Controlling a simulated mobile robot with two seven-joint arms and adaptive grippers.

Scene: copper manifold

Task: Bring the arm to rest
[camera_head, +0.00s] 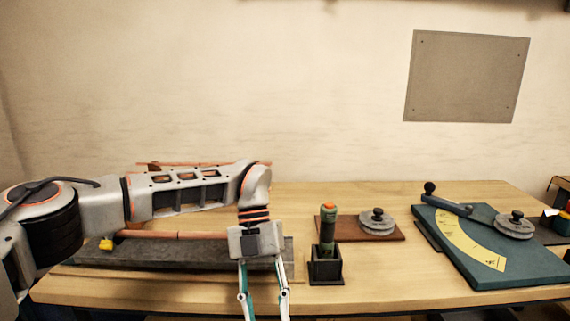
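My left arm comes in from the left and reaches across the left half of the bench. My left gripper (264,308) points downward at the bench's front edge, with its two fingers spread apart and nothing seen between them. The fingertips run to the lower edge of the view, so their very ends may be cut off. A copper pipe (165,235) lies behind the arm along a dark grey slab (190,256), partly hidden by the arm. My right gripper is not in view.
A green-and-orange tool (328,228) stands upright in a black holder (326,268), right of the gripper. Behind it, a brown board (352,230) carries a grey disc (376,221). A teal board (530,263) with a yellow scale (465,243) lies at right. Bare wood shows between them.

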